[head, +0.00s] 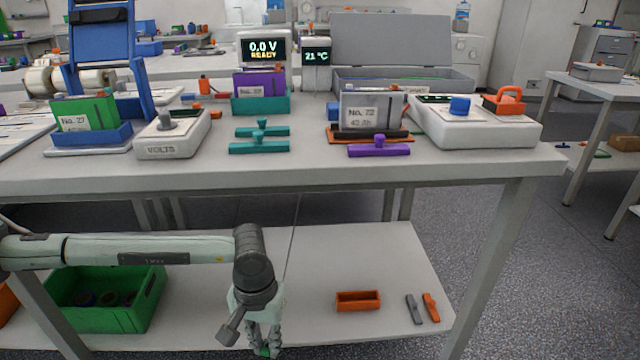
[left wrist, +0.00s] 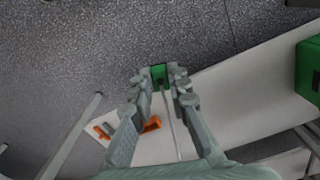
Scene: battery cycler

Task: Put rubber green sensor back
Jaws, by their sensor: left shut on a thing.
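My left gripper (head: 263,338) hangs pointing down in front of the table, over the lower shelf's front area in the head view. It is shut on the green sensor (left wrist: 159,72), whose small green block shows between the fingertips in the left wrist view, with a thin grey rod or cable running back from it. In the head view only a bit of green (head: 262,351) shows at the fingertips near the bottom edge. My right gripper is in neither view.
The lower shelf (head: 320,255) holds a green bin (head: 150,305), an orange open box (head: 358,301), and a grey clip (head: 413,309) and orange clip (head: 431,307). The tabletop (head: 300,178) above carries a green battery (head: 85,113), a VOLTS meter (head: 173,135), teal and purple bars, and a white tester (head: 480,122).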

